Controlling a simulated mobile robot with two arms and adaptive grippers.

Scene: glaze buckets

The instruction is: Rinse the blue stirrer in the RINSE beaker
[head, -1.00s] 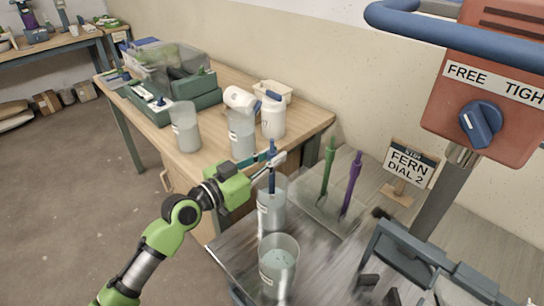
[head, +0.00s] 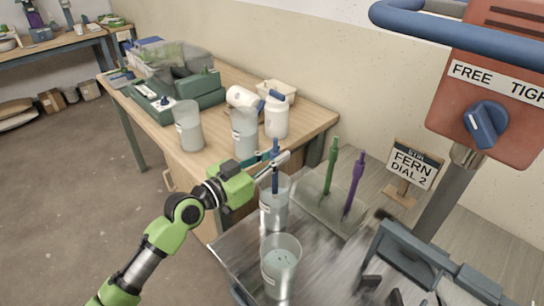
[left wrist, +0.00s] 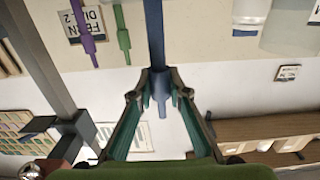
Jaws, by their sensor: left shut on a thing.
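My left gripper (head: 278,160) is shut on the upper part of the blue stirrer (head: 275,181). The stirrer is upright, and its lower end is inside a clear beaker (head: 272,217) on the grey metal surface. The beaker's label is too small to read, so I cannot tell if it is the RINSE one. A second clear beaker (head: 281,268) with specks in it stands just in front. In the left wrist view the blue stirrer (left wrist: 154,35) is between the fingertips (left wrist: 157,83). My right gripper is not in view.
A green stirrer (head: 331,160) and a purple stirrer (head: 354,180) stand upright to the right, near a FERN DIAL 2 sign (head: 412,165). A red dial box (head: 492,95) is at upper right. More beakers and a white bottle (head: 277,118) stand on the wooden table (head: 205,165).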

